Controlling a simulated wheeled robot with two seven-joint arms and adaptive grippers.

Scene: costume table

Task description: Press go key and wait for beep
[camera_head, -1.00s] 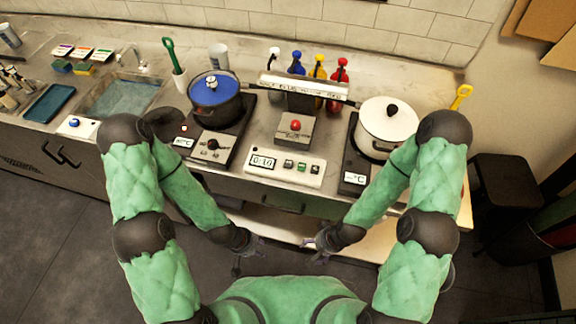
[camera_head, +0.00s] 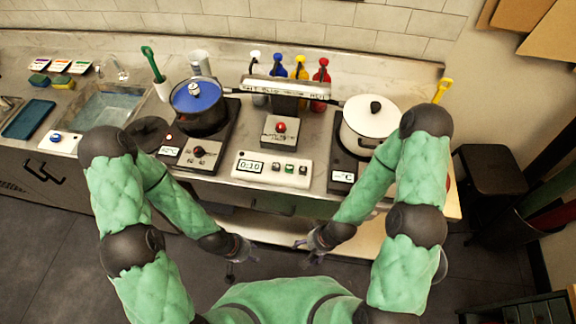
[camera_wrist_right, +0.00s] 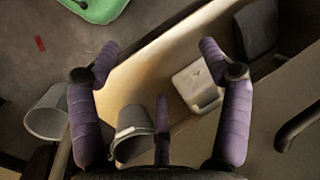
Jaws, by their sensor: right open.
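A white timer box (camera_head: 262,178) sits at the counter's front edge, between the two hot plates. Its display (camera_head: 250,166) reads 0:10. Beside the display is a row of small keys: a dark one, a green key (camera_head: 290,169) and a red key (camera_head: 303,170); their labels are too small to read. My left gripper (camera_head: 246,256) is low in front of the counter, below the box and apart from it; its fingers are too small to judge. My right gripper (camera_head: 303,246) is also low in front of the counter. In the right wrist view, its purple fingers (camera_wrist_right: 158,58) are spread and empty.
A blue-lidded pot (camera_head: 200,118) stands left and a white pot (camera_head: 365,132) right. A box with a red button (camera_head: 278,133) stands behind the timer. Several coloured bottles (camera_head: 298,68) stand at the back. Grey buckets (camera_wrist_right: 132,122) show in the right wrist view.

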